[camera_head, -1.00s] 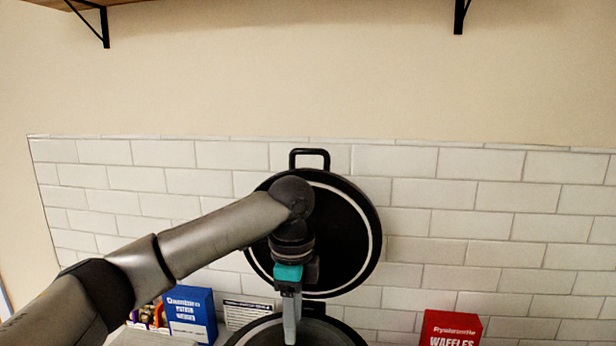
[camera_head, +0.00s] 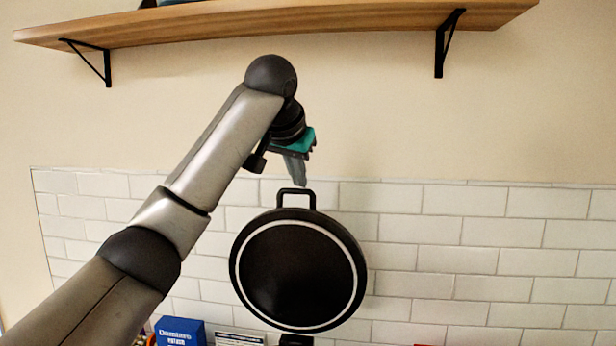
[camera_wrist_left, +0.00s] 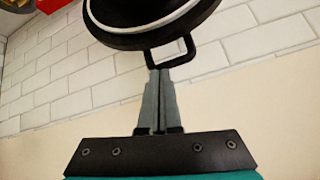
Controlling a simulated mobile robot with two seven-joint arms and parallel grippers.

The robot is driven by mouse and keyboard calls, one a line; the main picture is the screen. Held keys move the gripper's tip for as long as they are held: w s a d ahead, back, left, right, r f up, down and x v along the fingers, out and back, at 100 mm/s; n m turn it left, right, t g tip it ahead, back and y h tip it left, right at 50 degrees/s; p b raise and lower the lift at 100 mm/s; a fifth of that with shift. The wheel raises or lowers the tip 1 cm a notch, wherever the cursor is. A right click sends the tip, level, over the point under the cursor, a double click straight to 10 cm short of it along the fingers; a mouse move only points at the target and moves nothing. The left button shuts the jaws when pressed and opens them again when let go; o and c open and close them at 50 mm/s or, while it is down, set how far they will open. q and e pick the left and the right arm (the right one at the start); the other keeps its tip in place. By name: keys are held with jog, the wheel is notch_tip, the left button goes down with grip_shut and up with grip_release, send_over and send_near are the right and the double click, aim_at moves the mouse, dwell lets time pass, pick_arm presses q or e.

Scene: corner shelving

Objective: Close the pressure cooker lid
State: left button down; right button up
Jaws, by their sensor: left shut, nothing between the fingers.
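The pressure cooker lid (camera_head: 297,275) stands open and upright in the head view, its black inner face with a pale ring turned towards me. Its loop handle (camera_head: 296,192) is at the top. My left gripper (camera_head: 299,183) is shut and empty, with its fingertips pointing down just above the handle. In the left wrist view the shut fingers (camera_wrist_left: 160,78) overlap the handle (camera_wrist_left: 183,56), with the lid (camera_wrist_left: 150,20) beyond; I cannot tell whether they touch. The cooker's pot is out of view below, and only a dark hinge part (camera_head: 296,340) shows. My right gripper is not in view.
A wooden shelf (camera_head: 280,27) on black brackets hangs above my left arm. A blue box (camera_head: 180,331) and a white labelled packet (camera_head: 238,338) stand at the bottom left. A white tiled wall (camera_head: 480,230) is behind the lid. The space right of the lid is clear.

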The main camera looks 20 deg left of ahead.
pick_arm(q)
notch_tip(320, 180, up, 4)
jog(key=w+n, duration=0.2)
jog(key=n, duration=0.1)
jog(key=w+a+f+t+p, duration=0.1)
jog(key=w+a+f+p, duration=0.25)
jog(key=w+f, duration=0.3)
jog(key=shift+s+d+y, duration=0.15)
jog(key=shift+s+d, duration=0.2)
jog(key=shift+s, duration=0.5)
jog(key=shift+s+d+y, duration=0.15)
jog(key=shift+s+d, duration=0.2)
jog(key=shift+s, duration=0.5)
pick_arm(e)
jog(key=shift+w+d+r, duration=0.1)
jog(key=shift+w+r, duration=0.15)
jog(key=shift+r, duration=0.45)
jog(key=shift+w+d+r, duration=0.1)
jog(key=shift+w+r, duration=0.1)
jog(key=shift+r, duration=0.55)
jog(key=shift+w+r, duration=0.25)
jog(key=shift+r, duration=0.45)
